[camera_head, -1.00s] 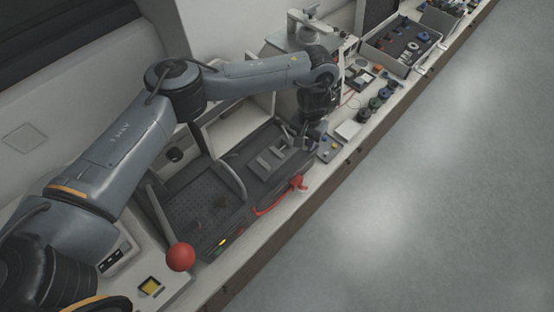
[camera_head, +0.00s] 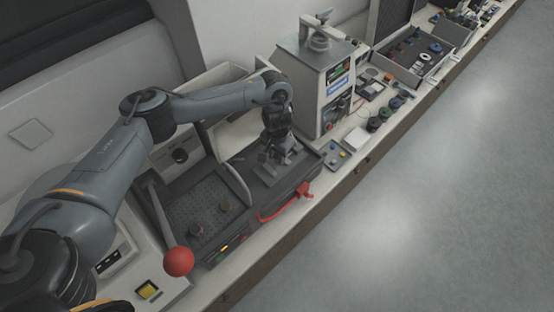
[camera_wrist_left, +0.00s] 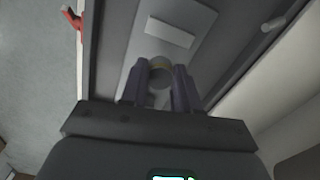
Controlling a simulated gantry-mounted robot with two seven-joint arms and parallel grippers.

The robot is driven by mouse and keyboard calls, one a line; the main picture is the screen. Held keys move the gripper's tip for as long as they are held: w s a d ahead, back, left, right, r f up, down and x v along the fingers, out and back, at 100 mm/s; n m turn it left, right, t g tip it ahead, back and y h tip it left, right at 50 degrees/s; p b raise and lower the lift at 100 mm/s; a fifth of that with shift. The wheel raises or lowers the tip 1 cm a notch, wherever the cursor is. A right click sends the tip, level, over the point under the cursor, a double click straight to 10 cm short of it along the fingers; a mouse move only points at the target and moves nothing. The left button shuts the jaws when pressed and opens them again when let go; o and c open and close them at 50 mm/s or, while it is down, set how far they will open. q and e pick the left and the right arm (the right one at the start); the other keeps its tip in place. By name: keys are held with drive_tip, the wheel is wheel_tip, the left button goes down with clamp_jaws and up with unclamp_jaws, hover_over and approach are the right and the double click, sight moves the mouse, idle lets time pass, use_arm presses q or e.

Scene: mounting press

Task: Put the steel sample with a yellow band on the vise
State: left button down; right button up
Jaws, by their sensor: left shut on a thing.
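My left gripper (camera_head: 277,160) is over the vise (camera_head: 266,172) in the dark machine bed and hides much of it. In the left wrist view, the gripper (camera_wrist_left: 160,92) is shut on a round grey steel sample (camera_wrist_left: 160,76) with a yellow band near its end. The sample is between the fingers, over the vise's light grey plate, close to a raised jaw block (camera_wrist_left: 170,32). I cannot tell whether the sample touches the vise. In the head view the sample is too hidden to make out. My right gripper is not in view.
A red ball-ended lever (camera_head: 178,262) stands at the machine's left front, and a red handle (camera_head: 285,203) lies along its front edge. A white press (camera_head: 318,85) stands behind to the right. A small tray (camera_head: 337,157) with coloured buttons sits beside it.

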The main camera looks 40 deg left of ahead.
use_arm(q)
wheel_tip(320, 180, down, 2)
drive_tip(key=shift+f, duration=0.3)
drive_tip(key=shift+f, duration=0.1)
drive_tip(key=c, duration=0.8)
unclamp_jaws()
wheel_tip(320, 180, up, 11)
drive_tip(key=p, duration=0.3)
drive_tip(key=shift+f+p, duration=0.1)
drive_tip(key=shift+p, duration=0.25)
drive_tip(key=shift+r, duration=0.7)
